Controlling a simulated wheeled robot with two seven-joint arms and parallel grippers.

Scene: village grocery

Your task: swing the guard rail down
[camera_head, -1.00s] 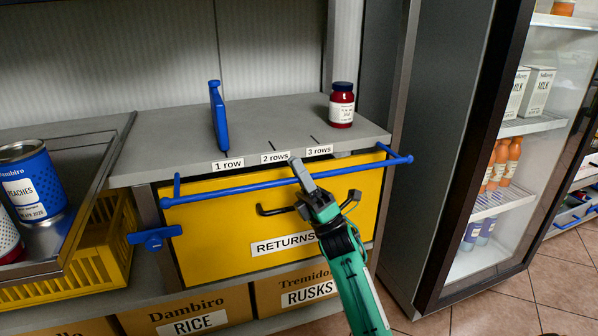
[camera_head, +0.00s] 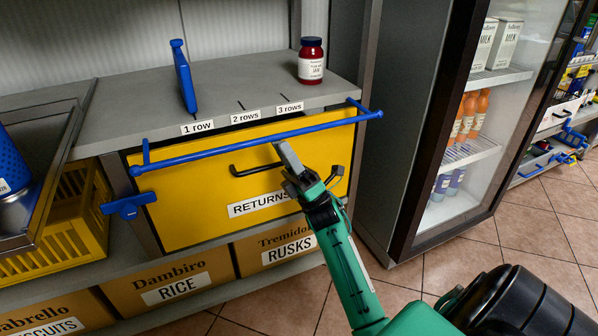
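The guard rail (camera_head: 215,148) is a long blue bar in front of the upper part of the yellow RETURNS drawer (camera_head: 190,211), just below the shelf edge. Short blue arms at both ends join it to the shelf unit. My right gripper (camera_head: 285,152) points up from the lower right, its fingers looking together and empty. Its tip is just under the middle of the rail in the picture; I cannot tell whether it touches. My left gripper is not in view.
A dark drawer handle (camera_head: 255,171) lies behind my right gripper. A blue lever (camera_head: 127,205) is at the drawer's left. A blue upright divider (camera_head: 184,77) and a red jar (camera_head: 311,62) stand on the shelf (camera_head: 135,98). A glass-door fridge (camera_head: 395,130) stands to the right.

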